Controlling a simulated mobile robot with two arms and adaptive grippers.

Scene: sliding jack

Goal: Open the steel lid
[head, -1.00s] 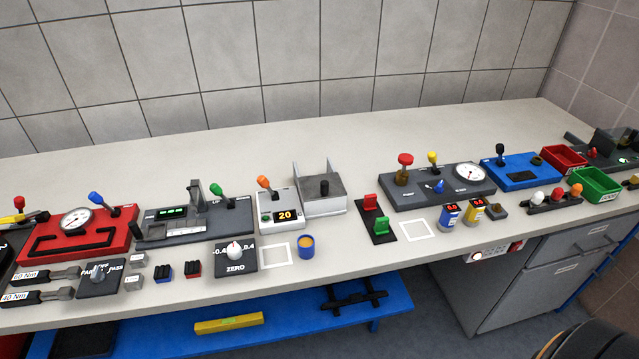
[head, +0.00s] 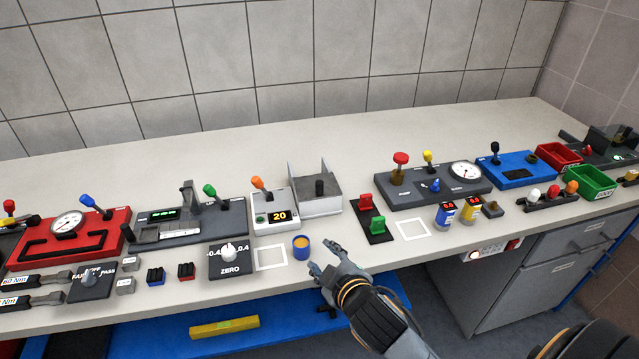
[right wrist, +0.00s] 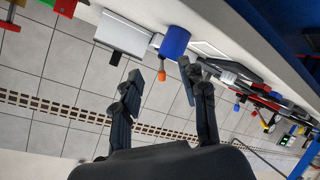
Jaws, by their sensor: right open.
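The steel lid (head: 316,203) is the flat grey top of a steel box (head: 318,211) near the middle of the bench, with a black knob (head: 319,187) standing on it. My left gripper is not in view.
A panel with an orange lever (head: 283,218) stands close at the box's left. A red and green switch block (head: 377,230) is to its right. Bench behind is clear.

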